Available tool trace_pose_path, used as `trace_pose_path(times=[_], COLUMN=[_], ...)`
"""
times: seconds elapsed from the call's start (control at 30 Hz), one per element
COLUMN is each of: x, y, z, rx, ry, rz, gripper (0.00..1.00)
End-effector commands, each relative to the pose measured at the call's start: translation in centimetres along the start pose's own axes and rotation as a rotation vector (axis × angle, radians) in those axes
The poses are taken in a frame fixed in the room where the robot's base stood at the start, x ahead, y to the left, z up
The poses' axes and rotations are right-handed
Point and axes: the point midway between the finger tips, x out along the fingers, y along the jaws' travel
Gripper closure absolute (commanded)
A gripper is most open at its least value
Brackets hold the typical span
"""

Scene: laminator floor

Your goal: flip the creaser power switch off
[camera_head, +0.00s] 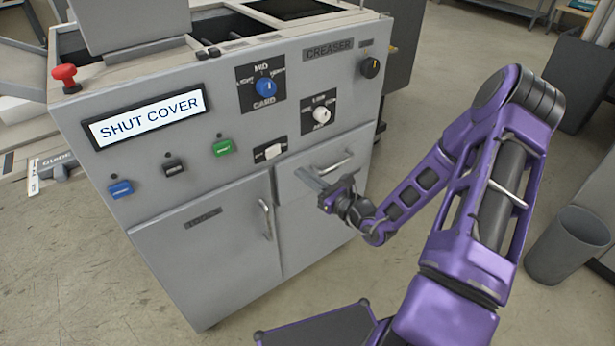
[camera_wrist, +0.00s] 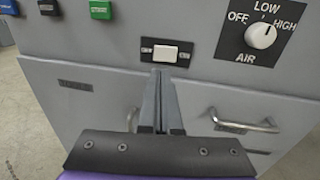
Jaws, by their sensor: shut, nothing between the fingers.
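The creaser (camera_head: 345,90) is a grey cabinet with its name on a plate at the upper right. A white rocker switch (camera_head: 273,151) sits on a small black plate on its front, above the doors. The rocker also shows in the wrist view (camera_wrist: 166,53), at top centre, with plate lettering too small to read. I cannot tell which way it is tipped. My gripper (camera_head: 308,179) is shut and empty, in front of the cabinet, below and right of the rocker. In the wrist view its fingertips (camera_wrist: 161,72) appear just below the rocker plate, without clear contact.
A white air knob (camera_head: 321,115) and a blue stock knob (camera_head: 266,87) are above. A green button (camera_head: 222,147) is left of the rocker. The display (camera_head: 148,118) reads SHUT COVER. A drawer handle (camera_head: 336,165) and door handle (camera_head: 266,219) stick out near my gripper.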

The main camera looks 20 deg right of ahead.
Motion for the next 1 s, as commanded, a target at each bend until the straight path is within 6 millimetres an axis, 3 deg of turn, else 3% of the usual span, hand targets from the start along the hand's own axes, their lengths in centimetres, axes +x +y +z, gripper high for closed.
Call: trace_pose_path(times=[0.2,0.43,0.63,1.0], x=[4.9,8.6,10.0,10.1], y=[0.1,0.0,0.0,0.0], z=[0.0,0.0,0.0,0.1], rx=[0.0,-0.001,0.0,0.0], ry=[-0.002,-0.002,-0.001,-0.001], rz=[0.003,0.0,0.0,0.0], gripper=[1.0,1.0,1.0,1.0])
